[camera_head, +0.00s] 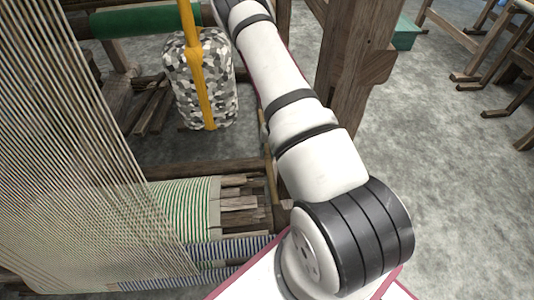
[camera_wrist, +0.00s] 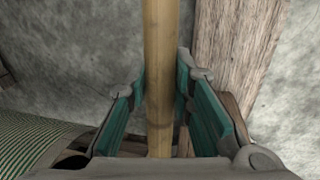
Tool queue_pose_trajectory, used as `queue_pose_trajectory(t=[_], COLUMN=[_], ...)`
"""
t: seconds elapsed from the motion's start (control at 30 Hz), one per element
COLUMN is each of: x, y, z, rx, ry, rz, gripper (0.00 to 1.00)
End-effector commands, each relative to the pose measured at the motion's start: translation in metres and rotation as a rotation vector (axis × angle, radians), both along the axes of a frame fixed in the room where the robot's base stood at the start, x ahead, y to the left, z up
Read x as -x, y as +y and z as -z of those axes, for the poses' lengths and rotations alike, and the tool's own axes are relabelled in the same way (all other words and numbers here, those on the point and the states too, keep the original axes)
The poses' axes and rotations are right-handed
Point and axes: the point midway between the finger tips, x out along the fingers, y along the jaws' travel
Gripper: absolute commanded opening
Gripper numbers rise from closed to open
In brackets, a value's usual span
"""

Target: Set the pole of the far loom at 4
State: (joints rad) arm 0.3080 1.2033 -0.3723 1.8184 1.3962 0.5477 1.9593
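A tan wooden pole (camera_wrist: 160,60) runs down the middle of the wrist view. My gripper (camera_wrist: 161,75), with teal pads, has one finger on each side of it. The fingertips meet the pole's edges, so it looks shut on the pole. In the head view my gripper is out of sight, as my arm reaches past the top edge. A thin tan pole (camera_head: 269,160) shows beside my arm there; I cannot tell whether it is the same one. No number marks are readable.
The near loom has pale warp threads (camera_head: 75,150), green-striped cloth (camera_head: 180,207) and a wooden post (camera_head: 350,70). A camouflage-patterned bundle (camera_head: 222,85) is behind a yellow upright (camera_head: 196,60). Wooden benches (camera_head: 480,45) stand at the upper right. The grey floor (camera_head: 460,190) at right is clear.

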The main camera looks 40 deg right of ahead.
Motion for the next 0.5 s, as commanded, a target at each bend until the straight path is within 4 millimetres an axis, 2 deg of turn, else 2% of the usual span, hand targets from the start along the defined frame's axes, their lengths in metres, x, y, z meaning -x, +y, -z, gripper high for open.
queue_pose_trajectory(t=[0.07,0.27,0.5], x=[0.0,0.0,0.003], y=[0.0,0.0,0.002], z=[0.0,0.001,0.024], rx=[0.0,-0.002,-0.047], ry=[0.0,0.002,0.068], rz=[0.0,-0.001,-0.004], gripper=[0.0,0.0,0.0])
